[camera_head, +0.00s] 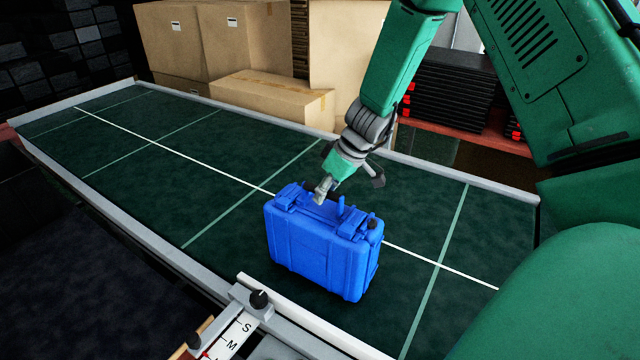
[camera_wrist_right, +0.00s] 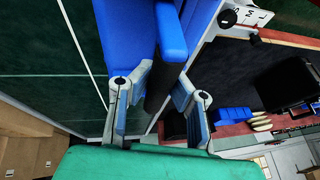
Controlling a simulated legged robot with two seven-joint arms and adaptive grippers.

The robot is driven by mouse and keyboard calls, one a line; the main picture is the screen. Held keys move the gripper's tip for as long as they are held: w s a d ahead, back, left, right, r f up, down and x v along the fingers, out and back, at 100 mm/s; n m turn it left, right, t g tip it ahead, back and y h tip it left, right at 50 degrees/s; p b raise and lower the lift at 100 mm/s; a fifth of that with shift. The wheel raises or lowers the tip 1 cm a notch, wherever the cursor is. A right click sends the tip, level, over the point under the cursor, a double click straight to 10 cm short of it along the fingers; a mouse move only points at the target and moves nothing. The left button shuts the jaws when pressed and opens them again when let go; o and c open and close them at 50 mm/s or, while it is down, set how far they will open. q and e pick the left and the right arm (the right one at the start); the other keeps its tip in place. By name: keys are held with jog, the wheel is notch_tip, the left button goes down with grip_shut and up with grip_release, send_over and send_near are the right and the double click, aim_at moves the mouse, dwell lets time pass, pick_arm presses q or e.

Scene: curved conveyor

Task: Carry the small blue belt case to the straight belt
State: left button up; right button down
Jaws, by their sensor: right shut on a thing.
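The small blue case (camera_head: 322,246) is upright over the near right part of the straight green belt (camera_head: 150,155). Whether its base touches the belt or hangs just above it is hard to tell. My right gripper (camera_head: 333,190) reaches down from above and is shut on the handle at the case's top. In the right wrist view the case (camera_wrist_right: 172,35) extends away from between the two fingers of my right gripper (camera_wrist_right: 158,95). My left gripper is not in view.
A metal rail (camera_head: 130,235) edges the belt, with a size scale marked S and M (camera_head: 238,330) at its near side. Cardboard boxes (camera_head: 270,98) stand behind the belt, and stacked black trays (camera_head: 447,92) stand at the back right. The belt's left part is clear.

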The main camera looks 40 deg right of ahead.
jog(key=shift+d, duration=0.25)
jog(key=c, duration=1.6)
grip_release()
jog(key=shift+f, duration=0.1)
jog(key=shift+c, duration=0.2)
jog(key=shift+o, duration=0.3)
jog(key=shift+a+r, duration=0.25)
jog(key=shift+a, duration=0.35)
jog(key=v, duration=1.2)
jog(key=shift+d+f, duration=0.1)
jog(key=shift+d, duration=0.15)
jog(key=shift+d+f, duration=0.1)
jog(key=shift+d, duration=0.15)
